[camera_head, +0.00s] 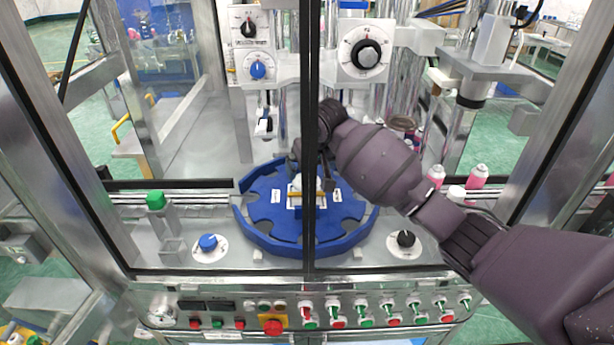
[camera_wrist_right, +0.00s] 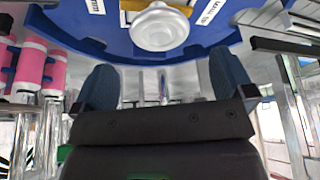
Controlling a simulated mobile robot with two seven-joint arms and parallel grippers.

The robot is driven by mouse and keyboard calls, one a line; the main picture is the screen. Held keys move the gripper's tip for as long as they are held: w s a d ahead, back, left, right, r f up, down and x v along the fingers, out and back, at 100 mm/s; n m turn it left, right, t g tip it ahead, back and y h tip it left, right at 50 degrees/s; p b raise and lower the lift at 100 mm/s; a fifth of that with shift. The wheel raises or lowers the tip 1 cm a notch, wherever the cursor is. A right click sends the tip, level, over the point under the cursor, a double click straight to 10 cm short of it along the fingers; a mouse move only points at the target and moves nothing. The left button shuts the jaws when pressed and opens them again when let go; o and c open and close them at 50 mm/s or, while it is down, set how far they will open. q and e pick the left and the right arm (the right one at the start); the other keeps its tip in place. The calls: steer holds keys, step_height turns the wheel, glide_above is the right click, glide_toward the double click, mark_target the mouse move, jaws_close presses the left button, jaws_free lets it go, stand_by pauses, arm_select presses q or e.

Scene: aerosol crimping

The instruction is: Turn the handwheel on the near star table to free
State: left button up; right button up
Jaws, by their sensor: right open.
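The near star table (camera_head: 262,222) is a blue round plate with pocketed edges, in the middle of the head view. Its handwheel is a white round knob (camera_wrist_right: 160,27) at the top middle of the wrist view, over a yellow part on the blue plate (camera_wrist_right: 108,38). In the head view the knob is largely hidden by my gripper and a dark upright post. My right gripper (camera_head: 318,160) is over the table centre, partly behind that post. In the wrist view its two fingers (camera_wrist_right: 165,82) are apart and empty, with the knob beyond their tips, not between them. My left gripper is not in view.
The dark upright post (camera_head: 312,235) crosses in front of the table. Pink cans with white tops (camera_head: 478,175) stand at the right. A blue knob (camera_head: 208,243) and a black knob (camera_head: 405,239) flank the table. A control panel (camera_head: 300,308) runs along the front.

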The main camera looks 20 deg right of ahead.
mark_target(307, 180)
steer(key=x, duration=0.6)
steer(key=shift+w, duration=0.1)
steer(key=shift+r, duration=0.1)
steer(key=c, duration=0.8)
